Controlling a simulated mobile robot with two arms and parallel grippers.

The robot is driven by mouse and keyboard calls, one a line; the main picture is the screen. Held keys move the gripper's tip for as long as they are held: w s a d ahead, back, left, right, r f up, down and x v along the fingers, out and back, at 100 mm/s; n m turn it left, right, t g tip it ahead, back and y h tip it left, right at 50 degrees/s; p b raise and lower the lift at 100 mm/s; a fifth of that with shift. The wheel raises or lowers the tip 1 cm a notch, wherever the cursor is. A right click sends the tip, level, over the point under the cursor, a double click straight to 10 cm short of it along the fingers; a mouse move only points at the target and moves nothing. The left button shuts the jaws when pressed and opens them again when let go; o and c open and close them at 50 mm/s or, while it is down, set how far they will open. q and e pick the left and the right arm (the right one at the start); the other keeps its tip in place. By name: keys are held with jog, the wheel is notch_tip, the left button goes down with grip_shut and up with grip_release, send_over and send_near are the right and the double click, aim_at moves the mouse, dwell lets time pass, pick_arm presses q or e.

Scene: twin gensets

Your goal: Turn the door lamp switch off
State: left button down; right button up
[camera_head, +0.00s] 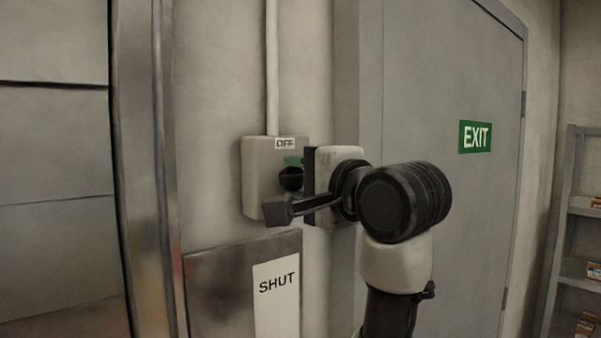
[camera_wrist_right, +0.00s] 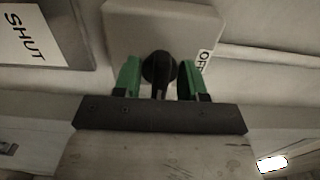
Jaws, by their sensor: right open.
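The switch is a pale box (camera_head: 255,170) on the wall with an OFF label (camera_head: 285,143) at its top and a black knob (camera_head: 290,178) on its front. In the right wrist view the knob (camera_wrist_right: 159,68) lies between the two green-tipped fingers of my right gripper (camera_wrist_right: 158,80). The gripper is open, with a finger on each side and a gap showing beside the knob. In the head view the right gripper (camera_head: 294,176) reaches the box from the right, partly hiding it. I cannot tell which way the knob points. My left gripper is not in view.
A metal plate with a SHUT label (camera_head: 277,300) is below the box. A conduit (camera_head: 272,70) runs up from it. A grey door (camera_head: 440,90) with an EXIT sign (camera_head: 475,137) is to the right, then a shelf (camera_head: 566,220). Metal panels (camera_head: 55,150) are on the left.

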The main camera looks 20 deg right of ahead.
grip_shut()
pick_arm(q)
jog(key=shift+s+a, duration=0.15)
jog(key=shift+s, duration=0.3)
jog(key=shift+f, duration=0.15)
pick_arm(e)
jog(key=shift+f+n, duration=0.1)
jog(key=shift+n, duration=0.2)
jog(key=n+b, duration=0.1)
jog(key=n, duration=0.2)
jog(key=n+b, duration=0.1)
jog(key=n, duration=0.5)
jog(key=n+b, duration=0.1)
jog(key=n, duration=0.3)
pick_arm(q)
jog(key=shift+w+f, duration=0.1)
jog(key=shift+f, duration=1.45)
pick_arm(e)
jog(key=shift+w+f+n, duration=0.1)
jog(key=shift+n, duration=2)
jog(key=shift+a, duration=0.1)
